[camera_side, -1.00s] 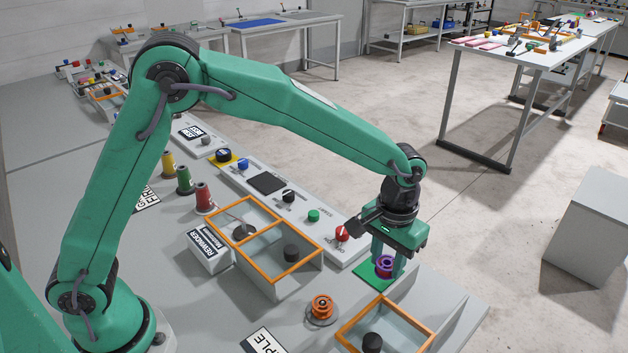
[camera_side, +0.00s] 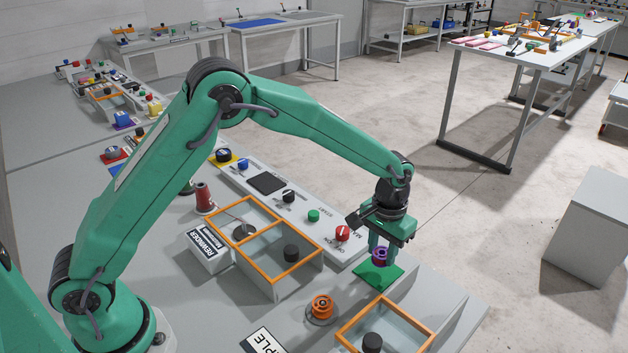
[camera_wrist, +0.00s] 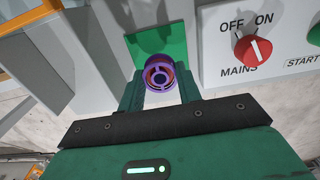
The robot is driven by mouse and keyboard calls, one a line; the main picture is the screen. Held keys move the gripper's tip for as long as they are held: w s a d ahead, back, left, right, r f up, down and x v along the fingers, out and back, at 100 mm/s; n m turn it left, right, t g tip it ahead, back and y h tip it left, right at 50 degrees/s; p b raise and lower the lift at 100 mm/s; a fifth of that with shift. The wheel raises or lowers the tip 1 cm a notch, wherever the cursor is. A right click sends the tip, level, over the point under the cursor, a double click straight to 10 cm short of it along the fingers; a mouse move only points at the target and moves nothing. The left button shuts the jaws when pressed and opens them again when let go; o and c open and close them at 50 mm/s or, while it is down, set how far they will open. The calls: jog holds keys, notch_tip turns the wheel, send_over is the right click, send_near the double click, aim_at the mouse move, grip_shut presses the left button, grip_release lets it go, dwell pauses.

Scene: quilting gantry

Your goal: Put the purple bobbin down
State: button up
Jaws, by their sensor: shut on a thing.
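The purple bobbin (camera_side: 381,257) is held upright between the two green fingers of my gripper (camera_side: 381,254). The wrist view shows the bobbin (camera_wrist: 158,72) end-on between the fingertips (camera_wrist: 159,84), with an orange tint inside its rim. A green square pad (camera_side: 379,278) lies on the bench just below the bobbin; it also shows beyond the bobbin in the wrist view (camera_wrist: 146,42). The bobbin appears to be a little above the pad, but the exact gap cannot be told.
A switch panel with a red MAINS knob (camera_side: 342,234) stands close behind the pad. An orange bobbin (camera_side: 322,307) sits on the bench to the left. Orange-rimmed bins stand at the left (camera_side: 268,277) and in front (camera_side: 348,341).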

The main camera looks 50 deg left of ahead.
aim_at(379, 271)
jog(key=shift+f, duration=1.5)
jog(key=shift+f, duration=0.1)
jog(key=o, duration=1.1)
notch_tip(379, 271, up, 12)
jog(key=shift+r, duration=0.15)
